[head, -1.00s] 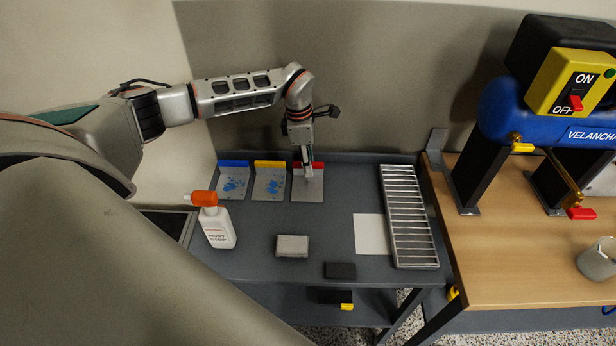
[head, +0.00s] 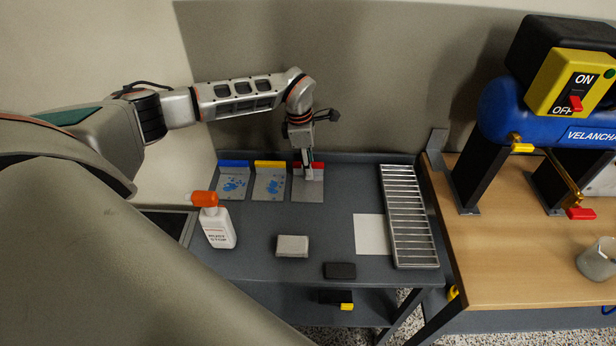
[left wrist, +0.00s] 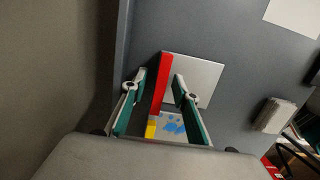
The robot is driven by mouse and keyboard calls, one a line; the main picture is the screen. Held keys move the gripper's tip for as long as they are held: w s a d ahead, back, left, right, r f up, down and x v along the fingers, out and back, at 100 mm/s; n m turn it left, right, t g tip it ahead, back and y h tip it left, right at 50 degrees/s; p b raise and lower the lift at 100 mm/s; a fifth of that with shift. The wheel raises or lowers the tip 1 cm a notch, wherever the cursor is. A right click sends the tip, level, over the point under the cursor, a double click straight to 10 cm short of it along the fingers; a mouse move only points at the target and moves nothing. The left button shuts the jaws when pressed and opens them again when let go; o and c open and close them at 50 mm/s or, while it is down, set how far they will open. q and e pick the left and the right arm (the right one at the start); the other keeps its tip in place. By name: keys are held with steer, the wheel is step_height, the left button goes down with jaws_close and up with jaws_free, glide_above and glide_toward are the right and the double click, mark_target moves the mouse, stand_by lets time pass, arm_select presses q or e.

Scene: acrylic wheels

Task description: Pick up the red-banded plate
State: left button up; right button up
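The red-banded plate (head: 308,190) lies on the grey bench against the back rail, at the right end of a row of three plates. Its red band (left wrist: 161,85) runs along the back edge. My left gripper (head: 308,175) points down over the band end of this plate. In the left wrist view, my left gripper (left wrist: 160,78) is open, with one finger on each side of the red band and gaps visible between. In the head view the fingers hide part of the band. My right gripper is in neither view.
The blue-banded plate (head: 233,185) and yellow-banded plate (head: 269,185), both blue-stained, lie to the left. A white bottle with an orange cap (head: 217,228), a light block (head: 292,246), a dark block (head: 340,270), a white sheet (head: 371,234) and a metal rack (head: 408,218) are on the bench.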

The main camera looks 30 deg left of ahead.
arm_select(q)
jaws_close()
steer(key=shift+r, duration=0.1)
